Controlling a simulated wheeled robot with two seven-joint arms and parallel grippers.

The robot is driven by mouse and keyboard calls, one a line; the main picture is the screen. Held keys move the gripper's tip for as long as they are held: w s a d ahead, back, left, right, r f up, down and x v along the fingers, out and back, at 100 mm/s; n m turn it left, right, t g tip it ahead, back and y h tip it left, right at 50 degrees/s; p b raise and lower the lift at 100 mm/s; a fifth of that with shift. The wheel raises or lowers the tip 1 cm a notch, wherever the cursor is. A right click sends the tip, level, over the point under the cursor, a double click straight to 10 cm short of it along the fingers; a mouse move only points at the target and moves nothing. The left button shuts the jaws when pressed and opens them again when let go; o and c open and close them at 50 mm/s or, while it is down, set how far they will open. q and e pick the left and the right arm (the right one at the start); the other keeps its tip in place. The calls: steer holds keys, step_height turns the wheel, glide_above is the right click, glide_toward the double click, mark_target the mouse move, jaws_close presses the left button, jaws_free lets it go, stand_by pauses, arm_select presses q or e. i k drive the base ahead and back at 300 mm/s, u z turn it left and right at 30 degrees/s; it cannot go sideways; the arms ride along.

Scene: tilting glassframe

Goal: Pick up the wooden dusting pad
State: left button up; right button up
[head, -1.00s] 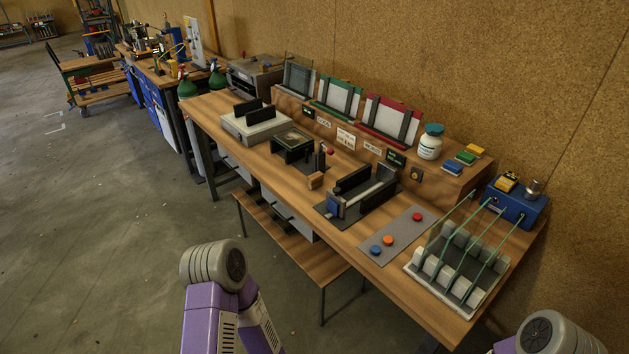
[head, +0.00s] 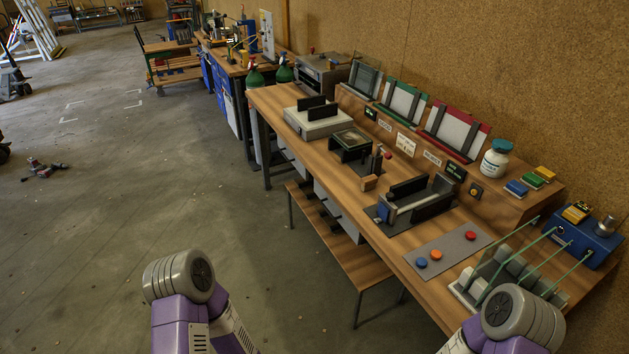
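Purple and grey links of both my arms show along the bottom of the view. Neither of my grippers is in view, and nothing I can see touches the block.
A black clamp-like fixture (head: 418,203) stands right of the block, and a glass-topped black frame (head: 351,146) behind it to the left. A grey plate with coloured buttons (head: 447,250) lies nearer. A wooden lower bench (head: 345,246) runs along the front.

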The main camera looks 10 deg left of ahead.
mark_target(368, 183)
steer(key=u, duration=1)
steer(key=i, duration=2.85)
steer(key=z, duration=2.6)
